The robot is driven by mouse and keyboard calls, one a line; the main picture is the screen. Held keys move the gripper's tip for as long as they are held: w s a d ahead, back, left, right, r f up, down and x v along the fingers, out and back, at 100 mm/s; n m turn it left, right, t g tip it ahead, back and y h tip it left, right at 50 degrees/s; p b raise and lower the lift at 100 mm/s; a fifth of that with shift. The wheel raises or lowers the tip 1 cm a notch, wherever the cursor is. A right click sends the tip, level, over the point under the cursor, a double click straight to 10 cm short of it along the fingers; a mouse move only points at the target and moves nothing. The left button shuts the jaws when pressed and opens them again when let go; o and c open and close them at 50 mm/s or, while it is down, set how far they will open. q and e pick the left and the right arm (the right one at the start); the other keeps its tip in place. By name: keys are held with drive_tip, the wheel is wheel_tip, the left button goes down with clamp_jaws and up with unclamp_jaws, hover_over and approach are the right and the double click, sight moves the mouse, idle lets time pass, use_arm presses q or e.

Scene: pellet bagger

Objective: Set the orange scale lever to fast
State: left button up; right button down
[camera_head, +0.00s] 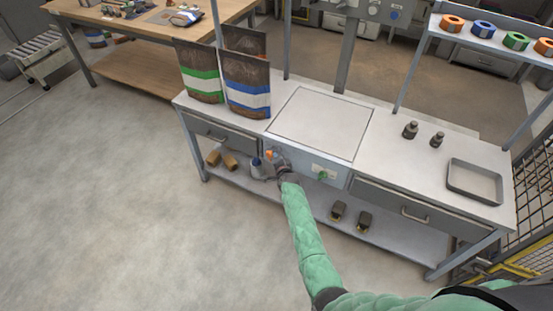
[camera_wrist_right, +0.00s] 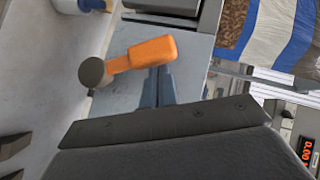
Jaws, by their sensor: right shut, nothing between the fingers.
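The orange scale lever (camera_head: 269,154) shows as a small orange spot at the left of the bench's front panel. In the right wrist view its orange handle (camera_wrist_right: 150,52) angles out from a dark round pivot (camera_wrist_right: 92,73) on a grey panel. My right gripper (camera_head: 276,157) is at the lever. Its fingers (camera_wrist_right: 158,86) are shut and empty, tips right beside the handle, which partly covers them. I cannot tell whether they touch. No fast marking is readable. My left gripper is not in view.
A green lever (camera_head: 322,174) sits right on the same panel (camera_head: 308,166). Bags (camera_head: 248,90), dark weights (camera_head: 410,130) and a tray (camera_head: 474,182) stand on the bench. A lower shelf (camera_head: 300,205) holds small items. Open floor (camera_head: 100,200) lies to the left.

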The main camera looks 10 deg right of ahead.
drive_tip(key=shift+a, duration=0.15)
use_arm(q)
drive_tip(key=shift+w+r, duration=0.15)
use_arm(e)
drive_tip(key=shift+r, duration=0.1)
idle(0.3)
